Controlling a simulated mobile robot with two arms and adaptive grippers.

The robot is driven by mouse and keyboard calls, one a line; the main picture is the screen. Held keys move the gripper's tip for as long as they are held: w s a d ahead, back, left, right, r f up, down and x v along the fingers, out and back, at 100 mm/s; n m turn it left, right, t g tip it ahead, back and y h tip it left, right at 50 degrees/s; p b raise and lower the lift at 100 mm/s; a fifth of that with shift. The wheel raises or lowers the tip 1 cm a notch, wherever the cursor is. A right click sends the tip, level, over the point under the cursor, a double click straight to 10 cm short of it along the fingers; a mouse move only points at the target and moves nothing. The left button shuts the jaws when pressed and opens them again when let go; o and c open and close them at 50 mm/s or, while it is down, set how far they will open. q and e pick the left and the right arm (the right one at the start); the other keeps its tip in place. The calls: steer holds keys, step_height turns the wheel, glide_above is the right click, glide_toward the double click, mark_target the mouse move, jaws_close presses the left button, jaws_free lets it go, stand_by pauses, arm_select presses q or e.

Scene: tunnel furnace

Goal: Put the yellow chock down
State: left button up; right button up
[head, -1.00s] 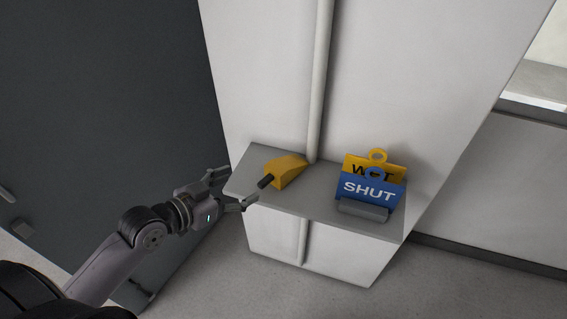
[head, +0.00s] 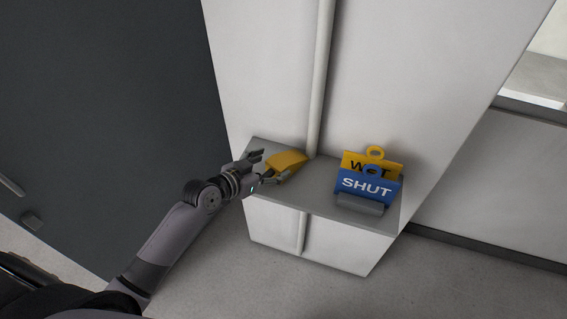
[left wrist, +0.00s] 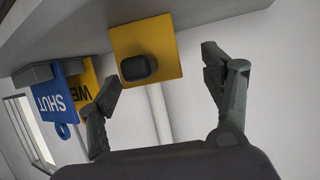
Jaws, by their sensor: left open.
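The yellow chock (head: 289,161) rests on the left part of a grey shelf (head: 318,197) against the white wall. In the left wrist view the chock (left wrist: 165,45) shows its yellow end face with a dark handle (left wrist: 138,67) pointing at the camera. My left gripper (head: 270,167) is open, with its fingers at the handle end of the chock. In the left wrist view its two fingers (left wrist: 163,82) stand wide apart, one on each side of the handle, and grip nothing. My right gripper is not in view.
A blue SHUT sign (head: 368,186) and a yellow sign (head: 387,165) behind it stand in a grey holder (head: 359,204) on the right of the shelf. A pipe (head: 318,90) rises behind the chock. A dark panel (head: 100,110) is at left.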

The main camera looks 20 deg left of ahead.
mark_target(284, 159)
arm_select(q)
steer(key=shift+w+d+r+p, duration=0.1)
steer(key=shift+w+d+p, duration=0.2)
steer(key=shift+w+d, duration=0.05)
steer(key=p+x, duration=0.1)
steer(key=x, duration=0.2)
steer(key=shift+d, duration=0.25)
steer(key=shift+w+d, duration=0.15)
steer(key=shift+w, duration=0.15)
steer(key=shift+w+f, duration=0.15)
steer(key=shift+f, duration=0.15)
steer(key=shift+c, duration=0.9)
steer(key=c, duration=1.5)
steer(key=shift+r, duration=0.1)
jaws_close()
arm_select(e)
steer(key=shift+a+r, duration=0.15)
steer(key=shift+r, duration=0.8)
arm_select(q)
steer(key=shift+r, duration=0.15)
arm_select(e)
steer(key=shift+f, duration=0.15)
